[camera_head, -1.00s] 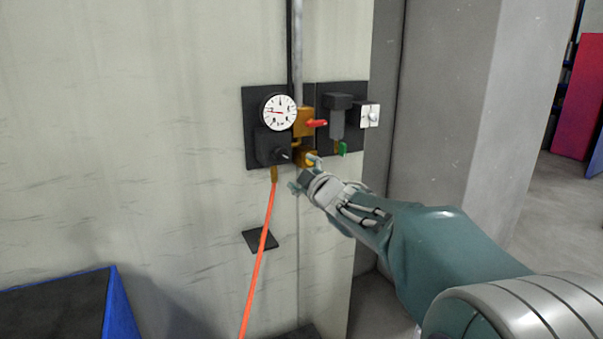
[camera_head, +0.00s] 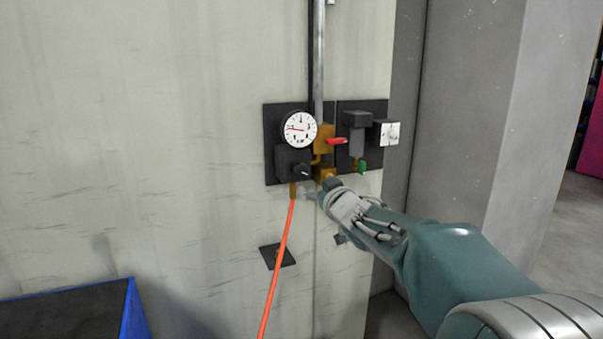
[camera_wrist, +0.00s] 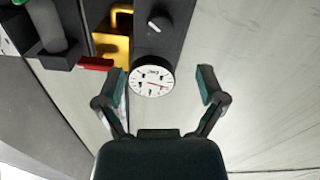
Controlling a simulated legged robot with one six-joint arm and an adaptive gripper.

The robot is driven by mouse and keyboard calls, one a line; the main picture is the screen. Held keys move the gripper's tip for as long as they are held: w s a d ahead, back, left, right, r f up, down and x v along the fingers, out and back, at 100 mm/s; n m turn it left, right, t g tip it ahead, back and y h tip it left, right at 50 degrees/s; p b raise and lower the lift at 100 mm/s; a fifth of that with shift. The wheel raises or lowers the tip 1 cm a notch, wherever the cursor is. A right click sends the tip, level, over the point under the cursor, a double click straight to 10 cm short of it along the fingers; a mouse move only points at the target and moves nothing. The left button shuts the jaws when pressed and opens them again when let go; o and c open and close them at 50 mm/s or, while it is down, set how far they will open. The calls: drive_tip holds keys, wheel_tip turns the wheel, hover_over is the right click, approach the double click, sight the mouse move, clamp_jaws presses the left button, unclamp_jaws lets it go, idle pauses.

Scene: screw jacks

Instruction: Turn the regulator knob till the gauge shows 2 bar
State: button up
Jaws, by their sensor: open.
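The round white gauge (camera_head: 299,129) sits on a black wall panel, and its red needle points to the left in the head view. In the wrist view the gauge (camera_wrist: 152,77) lies between and beyond my open fingers, upside down. The regulator knob (camera_head: 305,172) is black with a white mark, on the dark block below the gauge. In the wrist view the knob (camera_wrist: 158,22) is at the top, beyond the fingertips. My gripper (camera_wrist: 161,78) is open and empty. In the head view my gripper (camera_head: 318,193) is just below and right of the knob; its fingers are partly unclear.
A red-handled valve (camera_head: 337,141) on brass fittings is right of the gauge. A filter unit (camera_head: 357,135) with a green tap is further right. An orange hose (camera_head: 276,265) hangs below the regulator. A blue-edged box (camera_head: 75,312) stands at lower left.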

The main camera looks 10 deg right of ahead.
sight(302, 172)
drive_tip(key=w, duration=0.3)
drive_tip(key=w+a, duration=0.1)
drive_tip(key=w, duration=0.2)
drive_tip(key=w+a, duration=0.1)
drive_tip(key=w, duration=0.2)
drive_tip(key=shift+w, duration=0.3)
drive_tip(key=c, duration=1.1)
